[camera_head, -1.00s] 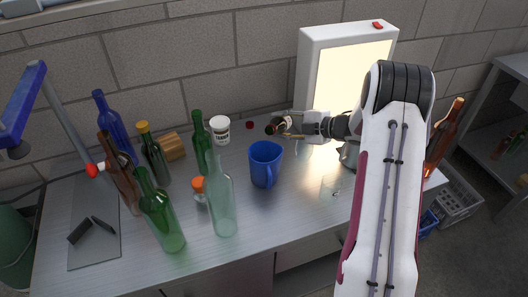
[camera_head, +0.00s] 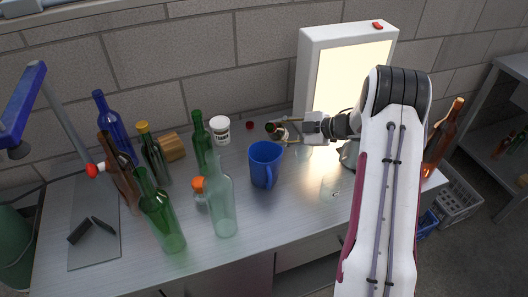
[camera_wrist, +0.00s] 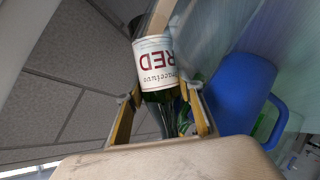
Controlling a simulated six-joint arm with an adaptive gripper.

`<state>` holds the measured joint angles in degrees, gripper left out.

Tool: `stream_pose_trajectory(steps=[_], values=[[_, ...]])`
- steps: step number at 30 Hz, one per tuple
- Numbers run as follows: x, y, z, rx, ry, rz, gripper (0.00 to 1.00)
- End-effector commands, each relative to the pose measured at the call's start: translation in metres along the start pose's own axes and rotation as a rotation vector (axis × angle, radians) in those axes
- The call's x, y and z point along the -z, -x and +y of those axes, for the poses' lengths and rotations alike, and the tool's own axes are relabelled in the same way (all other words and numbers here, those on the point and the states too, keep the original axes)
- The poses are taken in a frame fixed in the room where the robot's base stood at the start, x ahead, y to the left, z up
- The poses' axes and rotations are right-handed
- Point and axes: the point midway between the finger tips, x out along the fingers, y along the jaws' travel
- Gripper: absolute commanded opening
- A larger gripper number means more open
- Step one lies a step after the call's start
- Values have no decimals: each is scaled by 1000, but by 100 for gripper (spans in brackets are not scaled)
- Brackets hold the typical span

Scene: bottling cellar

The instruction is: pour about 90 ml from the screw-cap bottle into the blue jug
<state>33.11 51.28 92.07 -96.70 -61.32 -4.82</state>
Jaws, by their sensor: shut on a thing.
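The blue jug (camera_head: 262,172) stands upright near the middle of the steel bench; it also shows at the right of the wrist view (camera_wrist: 238,95). My gripper (camera_head: 292,131) is shut on a dark green bottle, seen in the wrist view with a white label reading "RED" (camera_wrist: 162,62). The yellow fingers (camera_wrist: 165,118) lie on both sides of the bottle. In the head view the bottle (camera_head: 271,128) is tilted well over, its end pointing left, above and behind the jug's rim. Much of it is hidden by the gripper. No liquid stream is visible, and the level inside the jug cannot be told.
A clear pale bottle (camera_head: 222,205), a green bottle (camera_head: 162,222) and an orange-capped jar (camera_head: 200,192) stand left of the jug. A light box (camera_head: 308,75) stands at the back.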

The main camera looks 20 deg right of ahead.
Motion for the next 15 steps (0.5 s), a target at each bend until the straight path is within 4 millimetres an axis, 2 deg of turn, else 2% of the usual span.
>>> stream_pose_trajectory(steps=[7, 15], values=[[-1, -2, -6, 33, -77, 23, 3], [0, -2, -4, 61, -146, 43, 3]])
